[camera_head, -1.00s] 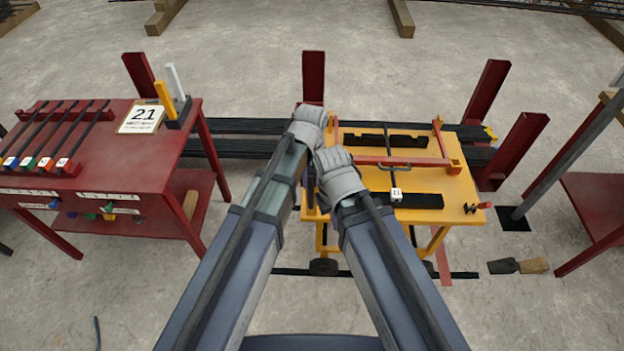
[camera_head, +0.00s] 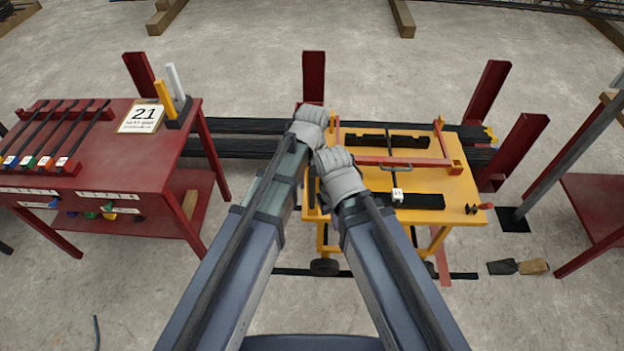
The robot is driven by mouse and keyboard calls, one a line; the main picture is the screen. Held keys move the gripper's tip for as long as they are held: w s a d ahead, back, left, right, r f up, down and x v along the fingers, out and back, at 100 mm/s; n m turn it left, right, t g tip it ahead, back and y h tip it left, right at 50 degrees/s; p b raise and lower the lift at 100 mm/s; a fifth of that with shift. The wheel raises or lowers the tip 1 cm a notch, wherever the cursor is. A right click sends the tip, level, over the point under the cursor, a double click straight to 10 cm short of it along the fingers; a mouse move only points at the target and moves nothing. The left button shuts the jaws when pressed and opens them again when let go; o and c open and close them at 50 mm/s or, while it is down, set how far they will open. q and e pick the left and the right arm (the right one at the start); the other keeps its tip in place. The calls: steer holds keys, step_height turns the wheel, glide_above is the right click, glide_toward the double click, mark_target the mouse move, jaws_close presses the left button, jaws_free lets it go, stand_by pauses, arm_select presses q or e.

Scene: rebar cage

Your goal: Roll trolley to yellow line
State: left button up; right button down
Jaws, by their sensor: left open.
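The trolley (camera_head: 462,183) has a yellow top, yellow legs and dark wheels (camera_head: 323,267). It stands right of centre in the head view, with red bars and black blocks on top. My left gripper (camera_head: 309,117) is at the trolley's left end, by its upright yellow end post. It is open, but its fingertips are mostly hidden behind its own grey body. My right gripper (camera_head: 330,163) is beside it, nearer to me, at the same left end. Its fingers are hidden, and I cannot tell whether it touches the trolley. No yellow line shows on the floor.
Long dark bars (camera_head: 235,137) lie behind the trolley among red posts (camera_head: 313,78). Another red table (camera_head: 598,205) stands right. A brush-like tool (camera_head: 517,267) lies on the floor. Front floor is mostly clear.

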arm_select(q)
step_height(320, 180, up, 8)
steer(key=p, duration=0.8)
steer(key=shift+f, duration=0.1)
steer(key=s+a+m, duration=0.1)
steer(key=s+a, duration=0.3)
steer(key=a, duration=0.4)
steer(key=s+a+m, duration=0.1)
steer(key=s+a, duration=0.3)
steer(key=a, duration=0.4)
steer(key=s+d+m+y, duration=0.1)
steer(key=s+d+m, duration=0.2)
steer(key=d, duration=0.7)
steer(key=s, duration=0.2)
steer(key=shift+s+d+m, duration=0.3)
steer(key=shift+d, duration=0.1)
